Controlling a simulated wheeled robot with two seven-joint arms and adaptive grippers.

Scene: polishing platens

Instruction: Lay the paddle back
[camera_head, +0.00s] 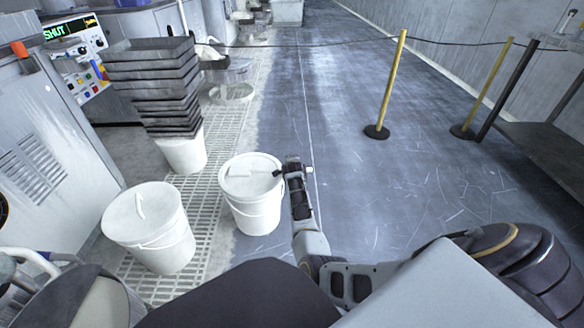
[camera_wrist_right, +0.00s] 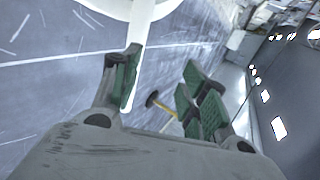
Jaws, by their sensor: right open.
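My right gripper (camera_head: 283,170) is at the right rim of the nearer-middle white bucket (camera_head: 256,213) in the head view. In the right wrist view the gripper (camera_wrist_right: 162,66) is open, its green-padded fingers apart with floor showing between them. A pale flat piece (camera_head: 238,171) lies on top of that bucket, left of my gripper; I cannot tell whether it is the paddle. In the wrist view a white strip (camera_wrist_right: 143,28) runs down beside the left finger; I cannot tell what it is or whether it touches. My left gripper is not in view.
A second white bucket (camera_head: 165,250) with a pale piece on top stands to the left. Stacked grey trays (camera_head: 152,80) rest on a third bucket (camera_head: 184,154). Yellow rope posts (camera_head: 392,80) stand on the right. The floor between is clear.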

